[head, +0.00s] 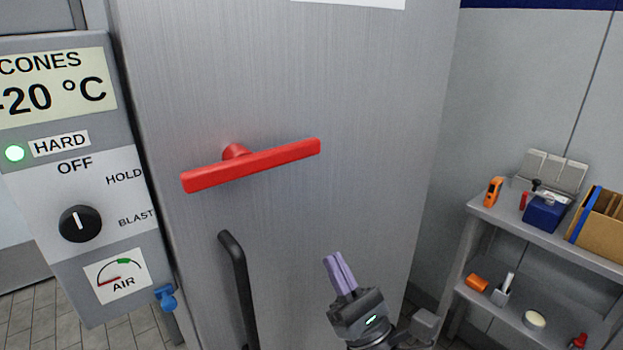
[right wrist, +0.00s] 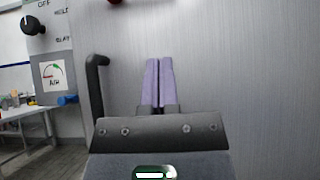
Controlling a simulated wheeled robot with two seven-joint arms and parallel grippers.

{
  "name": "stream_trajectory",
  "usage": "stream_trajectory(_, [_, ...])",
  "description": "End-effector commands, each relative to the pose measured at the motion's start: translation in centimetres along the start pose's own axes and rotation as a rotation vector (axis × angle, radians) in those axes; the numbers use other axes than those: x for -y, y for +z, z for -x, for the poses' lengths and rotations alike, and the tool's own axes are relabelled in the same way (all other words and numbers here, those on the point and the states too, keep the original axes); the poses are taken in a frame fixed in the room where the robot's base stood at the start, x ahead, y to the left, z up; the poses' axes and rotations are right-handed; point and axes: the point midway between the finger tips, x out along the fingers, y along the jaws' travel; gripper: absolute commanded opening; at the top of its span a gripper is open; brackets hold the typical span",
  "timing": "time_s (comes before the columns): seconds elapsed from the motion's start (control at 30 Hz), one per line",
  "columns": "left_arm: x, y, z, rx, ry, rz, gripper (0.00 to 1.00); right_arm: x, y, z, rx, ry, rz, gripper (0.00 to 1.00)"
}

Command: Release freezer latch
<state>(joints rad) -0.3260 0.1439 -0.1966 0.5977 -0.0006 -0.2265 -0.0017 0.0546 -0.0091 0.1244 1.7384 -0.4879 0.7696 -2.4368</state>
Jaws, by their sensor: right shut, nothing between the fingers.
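The freezer latch is a red bar handle (head: 250,165) on a round pivot on the brushed-metal freezer door (head: 380,80). It lies nearly level, its right end a little higher in the head view. Only a sliver of red (right wrist: 118,2) shows at the top of the right wrist view. My right gripper (head: 339,268) is below and to the right of the bar, apart from it. Its purple fingers (right wrist: 158,82) are shut and empty, pointing toward the door. My left gripper is in neither view.
A black vertical door handle (head: 240,285) stands below the latch, left of my right gripper. A control panel (head: 75,180) with a black knob and a blue valve (head: 166,297) is at the left. A grey shelf (head: 545,235) with tools and boxes stands at the right.

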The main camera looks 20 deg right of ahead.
Motion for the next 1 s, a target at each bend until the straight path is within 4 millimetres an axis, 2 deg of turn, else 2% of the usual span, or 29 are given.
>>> stream_trajectory(0.17, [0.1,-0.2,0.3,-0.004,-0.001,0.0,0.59,0.0,0.1,-1.8,0.002,0.002,-0.002,0.0])
stream_trajectory(0.57, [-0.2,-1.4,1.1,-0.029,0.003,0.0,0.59,0.0,0.1,-10.4,0.001,0.001,-0.002,0.0])
stream_trajectory(0.6, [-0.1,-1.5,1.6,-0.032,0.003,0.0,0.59,0.0,0.8,-11.0,0.0,0.002,-0.001,0.0])
stream_trajectory(0.8, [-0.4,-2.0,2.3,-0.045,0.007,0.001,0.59,0.0,2.5,-12.6,-0.001,0.0,-0.002,0.0])
stream_trajectory(1.0, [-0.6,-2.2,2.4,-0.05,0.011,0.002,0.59,0.0,2.7,-12.8,-0.003,-0.001,-0.004,0.0])
